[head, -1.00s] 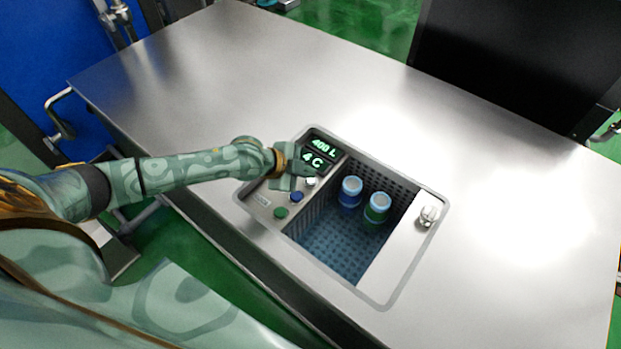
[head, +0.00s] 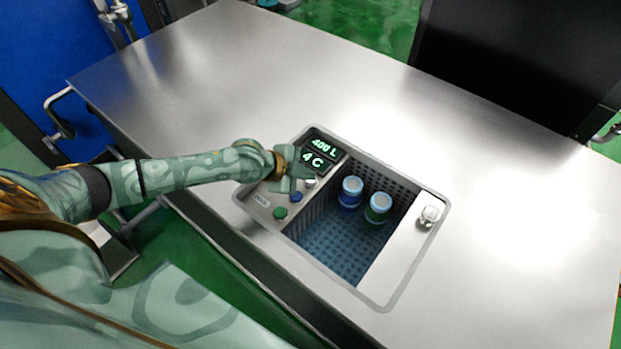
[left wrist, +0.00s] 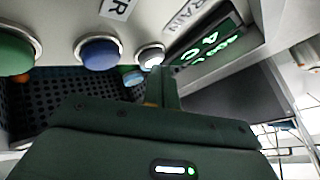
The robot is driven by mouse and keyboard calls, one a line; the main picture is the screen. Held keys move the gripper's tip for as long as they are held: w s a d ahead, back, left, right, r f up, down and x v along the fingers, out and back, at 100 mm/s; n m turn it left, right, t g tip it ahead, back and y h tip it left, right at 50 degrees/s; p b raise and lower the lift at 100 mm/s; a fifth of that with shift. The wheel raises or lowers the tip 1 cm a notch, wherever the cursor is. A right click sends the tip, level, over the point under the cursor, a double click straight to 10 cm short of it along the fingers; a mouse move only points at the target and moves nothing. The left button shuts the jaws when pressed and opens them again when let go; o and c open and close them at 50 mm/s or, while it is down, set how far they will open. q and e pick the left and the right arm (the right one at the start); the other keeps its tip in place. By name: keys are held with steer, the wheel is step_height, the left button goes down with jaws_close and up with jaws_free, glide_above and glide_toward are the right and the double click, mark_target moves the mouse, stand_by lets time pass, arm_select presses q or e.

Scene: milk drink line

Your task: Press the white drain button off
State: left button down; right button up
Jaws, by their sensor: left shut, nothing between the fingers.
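The white drain button (head: 311,182) sits on the control panel of the sunken basin, in line with a blue button (head: 296,196) and a green button (head: 280,212). In the left wrist view the white button (left wrist: 150,57) shows in a metal ring, lit bright at its lower edge. My left gripper (head: 296,184) is shut and empty over the panel, just left of the white button. In the left wrist view its fingertips (left wrist: 163,76) are close by the button; I cannot tell whether they touch it. My right gripper is out of view.
The display (head: 318,152) reads "400 L" and "4 C". The steel table (head: 215,75) around is clear.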

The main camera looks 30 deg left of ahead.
mark_target(306, 182)
arm_select(q)
steer(key=shift+f, duration=0.15)
steer(key=shift+r+p, duration=0.7)
steer(key=shift+r, duration=0.3)
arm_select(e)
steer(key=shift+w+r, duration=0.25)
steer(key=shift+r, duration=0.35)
